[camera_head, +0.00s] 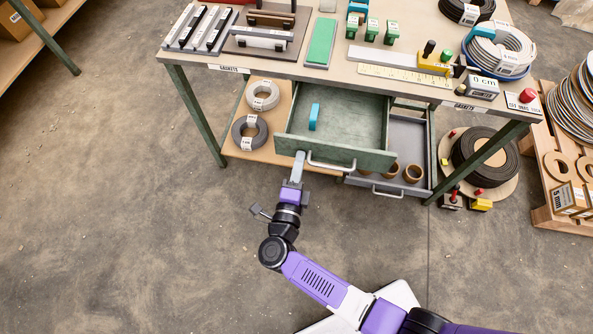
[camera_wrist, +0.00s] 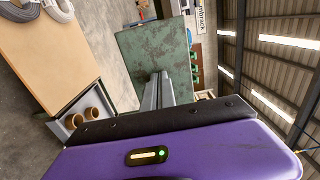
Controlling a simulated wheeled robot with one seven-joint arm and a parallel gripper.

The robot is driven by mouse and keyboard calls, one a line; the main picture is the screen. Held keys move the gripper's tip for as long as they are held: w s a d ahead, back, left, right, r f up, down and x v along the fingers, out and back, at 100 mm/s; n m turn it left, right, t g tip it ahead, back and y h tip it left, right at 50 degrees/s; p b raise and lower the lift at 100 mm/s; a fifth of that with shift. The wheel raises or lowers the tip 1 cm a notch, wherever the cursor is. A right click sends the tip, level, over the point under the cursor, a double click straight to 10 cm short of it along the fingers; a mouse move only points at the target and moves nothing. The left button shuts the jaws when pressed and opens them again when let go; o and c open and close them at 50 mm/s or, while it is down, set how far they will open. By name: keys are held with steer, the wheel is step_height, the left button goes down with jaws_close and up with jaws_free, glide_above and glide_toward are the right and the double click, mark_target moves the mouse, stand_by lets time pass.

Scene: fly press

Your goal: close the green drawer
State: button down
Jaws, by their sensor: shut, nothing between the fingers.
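The green drawer (camera_head: 345,153) is pulled out from under the workbench, with its worn front facing me and a pale bar handle (camera_head: 331,165) on it. A small blue block (camera_head: 314,117) is inside it. In the wrist view the green front (camera_wrist: 135,48) lies straight beyond the fingers. My gripper (camera_head: 299,156) is shut and empty, with its fingertips at the left part of the drawer front, left of the handle. The fingers (camera_wrist: 160,80) also show closed together in the wrist view. I cannot tell whether they touch the front.
A grey drawer (camera_head: 424,150) below and to the right is also open, holding brown cups (camera_head: 413,173). Coils (camera_head: 250,132) lie on the wooden shelf at left. The bench top (camera_head: 337,60) carries tools and blocks. A spool (camera_head: 484,158) stands right. Floor in front is clear.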

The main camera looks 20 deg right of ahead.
steer(key=shift+w+d, duration=0.1)
steer(key=shift+w, duration=0.05)
steer(key=shift+w+d, duration=0.1)
steer(key=b+x, duration=0.6)
steer(key=x, duration=1.2)
steer(key=shift+f, duration=0.1)
steer(key=shift+w+d, duration=0.35)
steer(key=shift+w, duration=0.15)
steer(key=shift+w+d+r, duration=0.15)
steer(key=shift+r, duration=0.05)
